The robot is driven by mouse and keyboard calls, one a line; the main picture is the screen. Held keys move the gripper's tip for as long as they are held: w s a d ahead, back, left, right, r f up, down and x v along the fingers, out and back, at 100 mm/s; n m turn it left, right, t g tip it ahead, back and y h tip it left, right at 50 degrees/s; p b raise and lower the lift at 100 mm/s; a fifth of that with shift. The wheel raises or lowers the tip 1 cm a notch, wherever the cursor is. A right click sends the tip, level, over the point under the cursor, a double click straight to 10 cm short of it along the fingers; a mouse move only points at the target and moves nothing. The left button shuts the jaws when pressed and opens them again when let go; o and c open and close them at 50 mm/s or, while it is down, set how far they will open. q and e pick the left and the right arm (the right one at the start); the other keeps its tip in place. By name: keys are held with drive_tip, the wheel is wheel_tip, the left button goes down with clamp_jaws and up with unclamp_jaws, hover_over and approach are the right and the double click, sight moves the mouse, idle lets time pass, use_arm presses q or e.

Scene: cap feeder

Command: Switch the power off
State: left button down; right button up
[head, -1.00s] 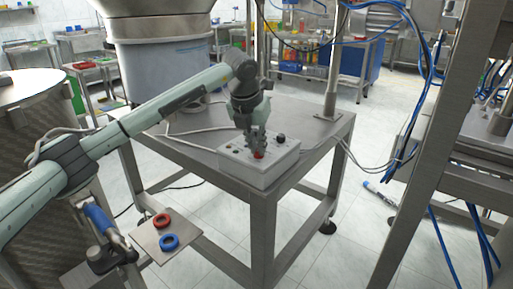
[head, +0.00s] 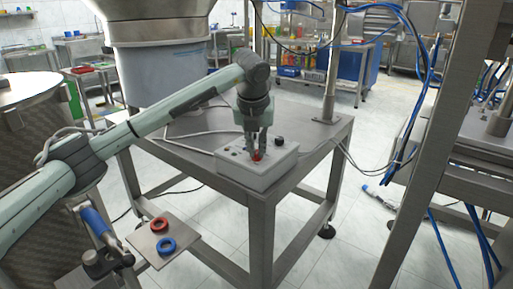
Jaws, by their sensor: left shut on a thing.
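A light grey control box (head: 262,178) sits on the front part of the steel table. A red knob (head: 257,156) is on its top face, and a black knob (head: 279,141) is to its right, near the back edge. My left gripper (head: 256,155) points down over the box, with its fingers shut on the red knob. The fingers partly hide the knob, so its turn position cannot be told. My right gripper is not in view.
The steel table (head: 190,127) has bare room left of the box, with a grey cable across it. A post (head: 334,65) stands at its back right. A plate (head: 144,241) at lower left bears a red ring (head: 159,224) and a blue ring (head: 167,245).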

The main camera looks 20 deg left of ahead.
use_arm(q)
drive_tip(key=c, duration=1.6)
unclamp_jaws()
drive_tip(key=shift+c, duration=0.2)
drive_tip(key=shift+r, duration=0.1)
drive_tip(key=v, duration=1.2)
